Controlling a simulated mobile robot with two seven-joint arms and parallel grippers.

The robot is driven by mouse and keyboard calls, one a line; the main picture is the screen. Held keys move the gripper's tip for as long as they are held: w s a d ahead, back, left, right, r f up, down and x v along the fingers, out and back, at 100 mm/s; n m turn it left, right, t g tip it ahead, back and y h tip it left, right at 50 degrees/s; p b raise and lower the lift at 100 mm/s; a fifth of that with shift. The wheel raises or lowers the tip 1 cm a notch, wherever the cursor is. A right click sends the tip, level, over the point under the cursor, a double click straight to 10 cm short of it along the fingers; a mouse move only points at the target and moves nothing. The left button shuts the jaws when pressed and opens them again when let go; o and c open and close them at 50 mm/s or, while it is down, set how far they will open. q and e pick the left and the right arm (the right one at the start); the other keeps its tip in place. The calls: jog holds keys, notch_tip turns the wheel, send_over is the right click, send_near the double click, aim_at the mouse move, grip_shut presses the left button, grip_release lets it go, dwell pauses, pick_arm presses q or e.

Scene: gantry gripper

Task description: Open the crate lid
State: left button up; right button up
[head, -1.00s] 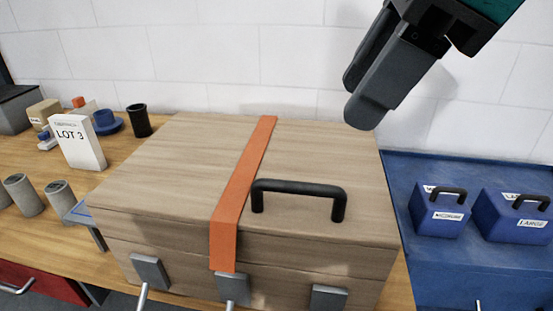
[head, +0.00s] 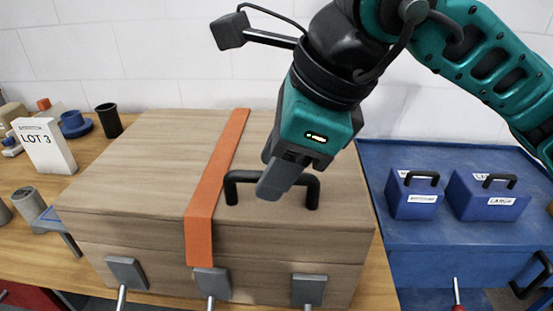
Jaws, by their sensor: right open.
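The wooden crate (head: 120,240) stands on the workbench with its lid (head: 145,160) shut. An orange strap (head: 216,180) runs across the lid from back to front. A black bar handle (head: 231,186) is on the lid, right of the strap. My right gripper (head: 270,180) is open, with its fingers at the middle of the handle and hiding part of the bar. I cannot tell whether they touch it. Three grey latches (head: 127,272) with metal levers sit along the crate's front. My left gripper is not in view.
Two blue cases, one left (head: 414,195) and one right (head: 488,194), stand on a blue surface (head: 420,255) to the right. A LOT 3 card (head: 43,147), a black cup (head: 109,120) and grey cylinders (head: 29,203) stand left of the crate. A white wall is behind.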

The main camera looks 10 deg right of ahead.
jog(key=shift+c, duration=0.3)
grip_shut()
dwell(0.4)
